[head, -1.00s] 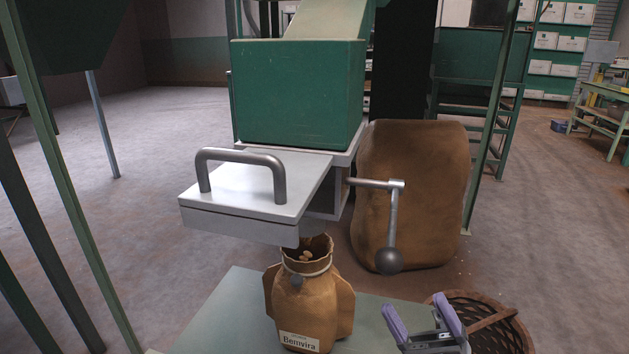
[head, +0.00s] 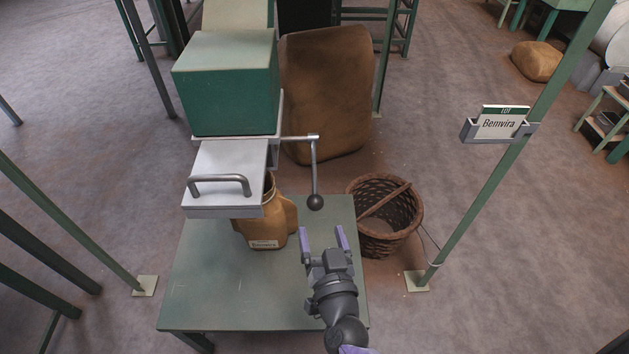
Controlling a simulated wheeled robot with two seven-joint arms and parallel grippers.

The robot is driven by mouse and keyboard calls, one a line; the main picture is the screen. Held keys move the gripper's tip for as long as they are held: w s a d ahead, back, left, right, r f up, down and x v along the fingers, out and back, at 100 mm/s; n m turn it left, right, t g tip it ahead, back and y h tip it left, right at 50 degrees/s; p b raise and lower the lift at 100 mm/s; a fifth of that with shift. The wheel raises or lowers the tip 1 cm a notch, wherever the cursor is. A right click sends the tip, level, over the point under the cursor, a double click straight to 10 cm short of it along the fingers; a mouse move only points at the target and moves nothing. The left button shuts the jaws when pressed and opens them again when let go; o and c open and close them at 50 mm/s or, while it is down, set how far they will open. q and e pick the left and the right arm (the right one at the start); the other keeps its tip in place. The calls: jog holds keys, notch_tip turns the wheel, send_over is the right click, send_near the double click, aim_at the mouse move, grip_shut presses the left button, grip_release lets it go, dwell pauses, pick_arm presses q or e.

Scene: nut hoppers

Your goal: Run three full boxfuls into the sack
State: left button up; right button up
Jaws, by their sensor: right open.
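The small brown paper sack (head: 264,233) stands upright on the green table, its mouth partly hidden under the grey metal slide box (head: 222,165). The box has a bar handle (head: 219,183) and juts out below the green hopper (head: 228,90). A crank lever (head: 313,170) with a dark ball end hangs down at the right of the hopper outlet. My right gripper (head: 323,240) is open and empty over the table, right of the sack and below the lever's ball, touching neither. My left gripper is out of view.
The green table (head: 200,290) is bare at the front. A wicker basket (head: 407,213) stands on the floor at its right. A large full sack (head: 325,95) stands behind. A green post (head: 480,205) carries a "Bemvira" lot card (head: 500,123).

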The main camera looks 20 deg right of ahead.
aim_at(316, 210)
jog(key=w, duration=0.2)
jog(key=w+b, duration=0.1)
jog(key=w, duration=0.1)
jog(key=w+d, duration=0.1)
jog(key=w, duration=0.2)
jog(key=shift+f+b, duration=0.2)
jog(key=shift+b, duration=0.2)
jog(key=shift+w+d+r, duration=0.1)
jog(key=shift+w, duration=0.45)
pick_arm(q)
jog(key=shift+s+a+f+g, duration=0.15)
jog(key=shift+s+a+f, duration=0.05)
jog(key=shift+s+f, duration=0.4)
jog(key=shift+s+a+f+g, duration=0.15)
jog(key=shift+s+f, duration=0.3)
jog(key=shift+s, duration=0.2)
pick_arm(e)
jog(key=c, duration=0.3)
grip_shut()
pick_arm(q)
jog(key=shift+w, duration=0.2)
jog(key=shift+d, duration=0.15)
